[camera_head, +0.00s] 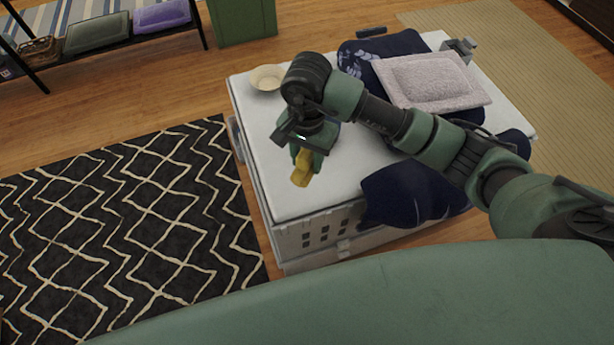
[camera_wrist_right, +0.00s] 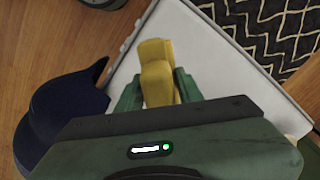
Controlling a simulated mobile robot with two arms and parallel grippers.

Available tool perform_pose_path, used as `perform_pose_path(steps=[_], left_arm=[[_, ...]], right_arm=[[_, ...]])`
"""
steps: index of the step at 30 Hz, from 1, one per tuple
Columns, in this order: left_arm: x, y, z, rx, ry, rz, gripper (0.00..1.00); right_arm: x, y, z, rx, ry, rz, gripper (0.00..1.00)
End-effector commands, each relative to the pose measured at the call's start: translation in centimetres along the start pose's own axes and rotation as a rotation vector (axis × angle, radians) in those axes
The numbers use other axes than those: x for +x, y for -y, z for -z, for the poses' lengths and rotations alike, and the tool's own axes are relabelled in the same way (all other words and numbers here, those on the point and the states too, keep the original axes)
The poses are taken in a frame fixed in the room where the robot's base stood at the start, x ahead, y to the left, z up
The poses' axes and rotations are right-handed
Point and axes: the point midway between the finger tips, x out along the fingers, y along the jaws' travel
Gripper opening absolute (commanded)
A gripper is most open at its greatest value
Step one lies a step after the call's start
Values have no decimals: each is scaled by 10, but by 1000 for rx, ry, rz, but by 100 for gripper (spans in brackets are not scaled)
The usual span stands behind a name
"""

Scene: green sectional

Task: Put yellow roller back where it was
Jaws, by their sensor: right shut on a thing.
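My right gripper (camera_head: 300,155) is shut on the yellow roller (camera_head: 301,171). It holds the roller over the front left part of a white-topped crate (camera_head: 290,195). In the right wrist view the yellow roller (camera_wrist_right: 158,75) sits between the two green fingers (camera_wrist_right: 158,92), with the white top beyond it. I cannot tell the exact gap between the roller and the top. My left gripper is not in view.
A cream bowl (camera_head: 266,78) stands at the crate's back left. A small dark object (camera_head: 371,31) lies at the back. A patterned rug (camera_head: 130,225) is at left.

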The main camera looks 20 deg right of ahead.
Motion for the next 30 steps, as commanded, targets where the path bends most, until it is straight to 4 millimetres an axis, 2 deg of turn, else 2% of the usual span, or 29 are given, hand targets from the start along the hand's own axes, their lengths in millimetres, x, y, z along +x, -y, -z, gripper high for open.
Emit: perform_pose_path(steps=[3, 11, 18, 30], left_arm=[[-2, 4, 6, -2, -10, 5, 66], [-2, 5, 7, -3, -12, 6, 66], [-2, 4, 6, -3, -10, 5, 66], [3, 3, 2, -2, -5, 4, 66]], right_arm=[[24, 0, -1, 1, 4, -2, 0], [45, 0, 0, 1, 0, 1, 0], [79, 0, -1, 0, 2, 0, 0], [86, 1, 1, -2, -2, 2, 0]])
